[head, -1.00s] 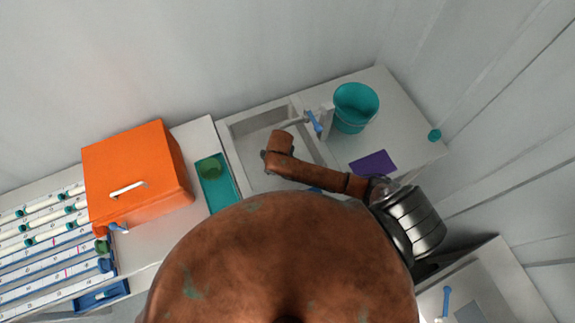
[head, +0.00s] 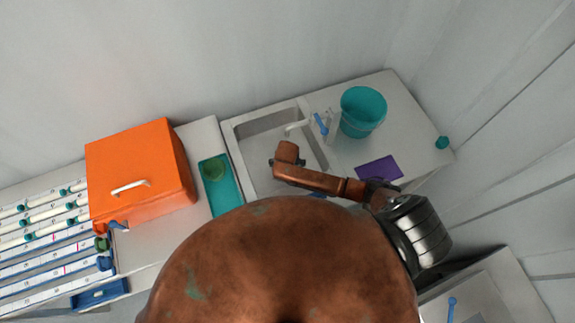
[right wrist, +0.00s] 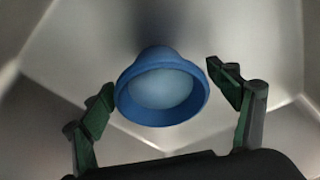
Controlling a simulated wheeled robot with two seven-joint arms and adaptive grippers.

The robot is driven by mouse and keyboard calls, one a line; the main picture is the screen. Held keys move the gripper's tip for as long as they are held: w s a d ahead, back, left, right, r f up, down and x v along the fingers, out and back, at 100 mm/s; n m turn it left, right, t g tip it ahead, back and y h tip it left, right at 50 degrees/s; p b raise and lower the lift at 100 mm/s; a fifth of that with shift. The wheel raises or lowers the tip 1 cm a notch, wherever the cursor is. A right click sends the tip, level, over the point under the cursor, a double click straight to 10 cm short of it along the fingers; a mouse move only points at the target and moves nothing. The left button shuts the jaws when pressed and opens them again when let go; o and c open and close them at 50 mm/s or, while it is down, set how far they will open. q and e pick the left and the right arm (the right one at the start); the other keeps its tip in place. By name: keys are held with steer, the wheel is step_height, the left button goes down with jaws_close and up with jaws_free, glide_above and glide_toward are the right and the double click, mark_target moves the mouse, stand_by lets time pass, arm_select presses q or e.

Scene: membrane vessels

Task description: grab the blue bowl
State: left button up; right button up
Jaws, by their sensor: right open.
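The blue bowl (right wrist: 162,88) shows in the right wrist view, with its wide round rim facing the camera and a paler blue inside. My right gripper (right wrist: 160,83) is open, with one dark green finger on each side of the bowl. The left finger is close to the rim; I cannot tell if it touches. The right finger stands apart from it. In the head view my arm reaches over the sink and hides the right gripper; only a small blue patch shows beside the arm, and I cannot tell what it is. My left gripper is not in view.
The grey sink (head: 238,142) has a tap with a blue lever (head: 321,124). To its right are a teal bucket (head: 362,112) and a purple mat (head: 379,169).

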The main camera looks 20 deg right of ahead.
steer(key=shift+c, duration=0.5)
steer(key=c, duration=1.6)
steer(key=shift+r, duration=0.1)
